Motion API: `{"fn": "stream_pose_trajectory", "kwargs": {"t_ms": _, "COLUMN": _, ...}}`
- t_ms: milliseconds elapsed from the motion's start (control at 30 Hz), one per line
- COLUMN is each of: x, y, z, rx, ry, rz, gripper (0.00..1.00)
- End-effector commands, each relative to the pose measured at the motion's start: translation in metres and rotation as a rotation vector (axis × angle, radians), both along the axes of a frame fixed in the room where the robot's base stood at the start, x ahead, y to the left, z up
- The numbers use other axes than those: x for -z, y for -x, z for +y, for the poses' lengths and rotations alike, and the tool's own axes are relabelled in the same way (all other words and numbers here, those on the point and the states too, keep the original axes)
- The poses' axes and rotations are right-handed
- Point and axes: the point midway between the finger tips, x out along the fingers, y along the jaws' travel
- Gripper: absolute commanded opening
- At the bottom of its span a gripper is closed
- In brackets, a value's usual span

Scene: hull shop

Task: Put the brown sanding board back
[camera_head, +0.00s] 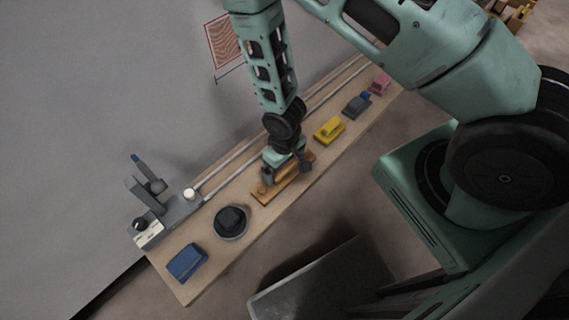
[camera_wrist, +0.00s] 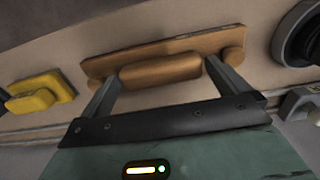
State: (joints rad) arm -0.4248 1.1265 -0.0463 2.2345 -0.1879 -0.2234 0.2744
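The brown sanding board (camera_head: 263,191) lies along the wooden bench top, near the middle of its length. In the wrist view the board (camera_wrist: 178,47) fills the upper middle, with the handle between my fingers. My gripper (camera_head: 287,172) is down over the board with its fingers spread, one by each end of the handle. In the wrist view my gripper (camera_wrist: 162,76) looks open; whether the fingertips touch the handle I cannot tell.
The bench (camera_head: 190,287) also holds a blue block (camera_head: 187,263), a dark round tool (camera_head: 231,222), a yellow block (camera_head: 329,130), a grey-blue block (camera_head: 356,105) and a pink block (camera_head: 379,84). A grey device (camera_head: 174,214) stands at the left end. A large grey surface rises behind.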

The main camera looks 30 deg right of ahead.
Motion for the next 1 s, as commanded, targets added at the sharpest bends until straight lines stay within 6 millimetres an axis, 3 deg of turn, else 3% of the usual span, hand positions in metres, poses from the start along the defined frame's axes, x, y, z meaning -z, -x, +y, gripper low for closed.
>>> {"fn": "stream_pose_trajectory", "kwargs": {"t_ms": 367, "x": -0.014, "y": 0.000, "z": 0.000, "rx": 0.001, "ry": 0.000, "rz": -0.001, "gripper": 1.00}}
{"fn": "stream_pose_trajectory", "kwargs": {"t_ms": 800, "x": -0.093, "y": -0.001, "z": 0.000, "rx": 0.001, "ry": -0.002, "rz": -0.003, "gripper": 1.00}}
{"fn": "stream_pose_trajectory", "kwargs": {"t_ms": 1000, "x": -0.115, "y": 0.000, "z": 0.000, "rx": 0.001, "ry": -0.002, "rz": -0.002, "gripper": 1.00}}
